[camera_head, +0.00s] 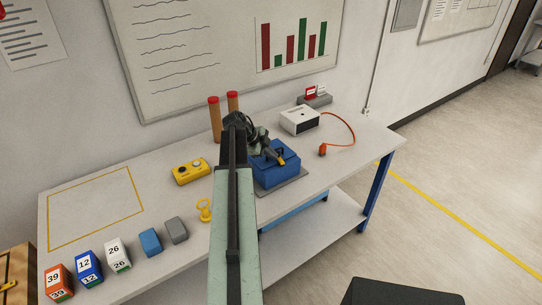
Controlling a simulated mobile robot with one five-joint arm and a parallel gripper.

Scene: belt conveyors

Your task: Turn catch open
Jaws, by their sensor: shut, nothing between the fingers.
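A blue box (279,175) sits on a grey base plate on the workbench, right of the middle. A small yellow piece, which looks like the catch (282,160), shows on top of the box. My gripper (272,154) is shut and empty, over the box top with its dark fingertips close beside the yellow piece. I cannot tell whether they touch it. My arm and the gripper hide the left and back part of the box top.
A yellow control box (191,171) and a yellow ring-ended item (204,210) lie left of my arm. Two reddish cylinders (215,120) stand behind. A white device (299,121) with an orange cable is behind right. Numbered blocks (89,268) line the bench's front left.

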